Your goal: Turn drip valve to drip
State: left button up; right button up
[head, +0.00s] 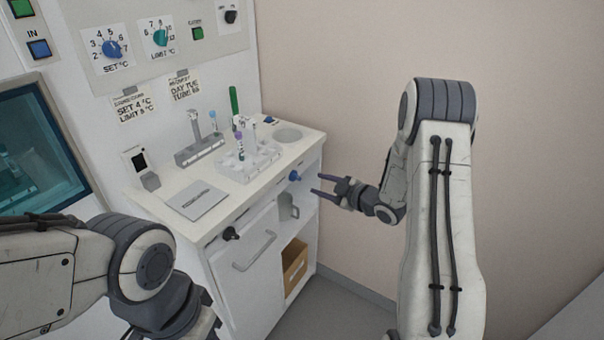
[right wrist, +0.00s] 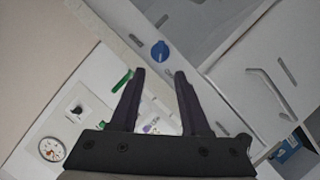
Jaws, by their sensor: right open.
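A blue knob (head: 294,176), which looks like the drip valve, sits on the front face of the counter near its right end. In the right wrist view the blue knob (right wrist: 160,51) shows just beyond the fingertips, roughly between them. My right gripper (head: 317,184) is open and empty, its two dark fingers pointing left toward the knob with a small gap. The right wrist view shows the same open fingers (right wrist: 160,73). The knob's setting is too small to read. My left arm comes in at the lower left; its fingers are out of view.
The counter (head: 150,197) carries a tube rack (head: 250,160), a grey block stand (head: 201,150) and a flat grey plate (head: 198,200). Below are a black knob (head: 231,233), a door handle (head: 254,252), a grey jug (head: 288,208) and a cardboard box (head: 295,268). The right wall is bare.

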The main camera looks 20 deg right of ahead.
aim_at(298, 177)
jog(key=x, duration=0.9)
jog(key=shift+p, duration=0.35)
grip_shut()
